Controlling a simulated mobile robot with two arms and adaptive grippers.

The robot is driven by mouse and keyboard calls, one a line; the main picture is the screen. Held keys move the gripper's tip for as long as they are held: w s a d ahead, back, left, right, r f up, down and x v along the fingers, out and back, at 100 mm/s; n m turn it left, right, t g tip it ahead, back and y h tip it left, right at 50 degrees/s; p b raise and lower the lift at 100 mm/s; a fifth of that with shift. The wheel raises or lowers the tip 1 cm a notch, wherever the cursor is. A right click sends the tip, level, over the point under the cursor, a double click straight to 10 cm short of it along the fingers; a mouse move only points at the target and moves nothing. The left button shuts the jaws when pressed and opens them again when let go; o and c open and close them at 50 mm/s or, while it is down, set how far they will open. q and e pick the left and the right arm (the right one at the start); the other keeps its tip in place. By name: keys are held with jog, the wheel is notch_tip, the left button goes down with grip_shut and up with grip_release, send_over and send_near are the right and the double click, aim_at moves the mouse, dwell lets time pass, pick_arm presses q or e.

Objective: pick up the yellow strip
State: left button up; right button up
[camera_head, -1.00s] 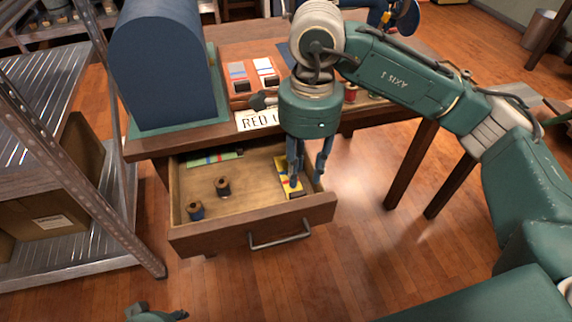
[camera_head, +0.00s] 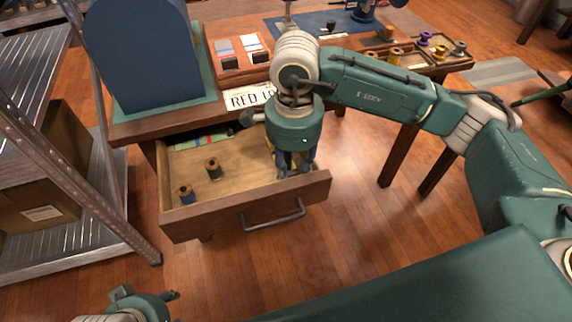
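The open wooden drawer (camera_head: 245,222) holds the yellow strip, which is now mostly hidden behind my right gripper. Only a sliver of the yellow strip (camera_head: 267,149) shows at the gripper's left edge. My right gripper (camera_head: 295,170) points down at the drawer's right side, with its fingers low over the strip's place. Whether the fingers are closed on it cannot be seen. My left gripper (camera_head: 145,297) is at the bottom left, away from the drawer, and its finger opening is unclear.
The drawer front and handle (camera_head: 273,216) stick out. A metal shelf (camera_head: 80,200) stands left; the desk above holds a blue domed case (camera_head: 140,55).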

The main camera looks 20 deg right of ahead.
jog(key=shift+f, duration=0.45)
jog(key=c, duration=0.7)
jog(key=shift+r, duration=0.15)
